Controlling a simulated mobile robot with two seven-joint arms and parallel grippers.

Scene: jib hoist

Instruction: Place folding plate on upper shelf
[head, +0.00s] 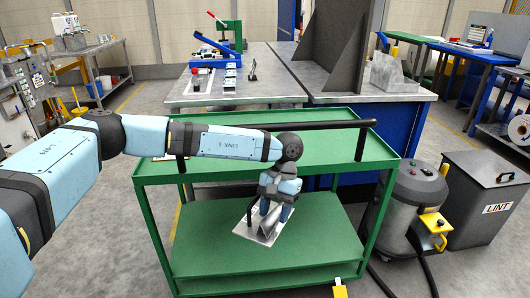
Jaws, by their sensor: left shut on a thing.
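The folding plate (246,229) is a flat, pale metal piece with a raised part, seen over the lower shelf (317,252) of the green cart. My left gripper (268,213) points down and is shut on the plate, covering part of it. I cannot tell whether the plate touches the lower shelf or hangs just above it. The upper shelf (345,146) is green, and my left arm crosses over it. My right gripper is not in view.
The cart's dark handle bar (335,125) runs close to my left wrist. A grey vacuum (413,205) and a LINT bin (485,205) stand to the right of the cart. A workbench (255,88) with tools and an upright dark plate (335,47) stands behind.

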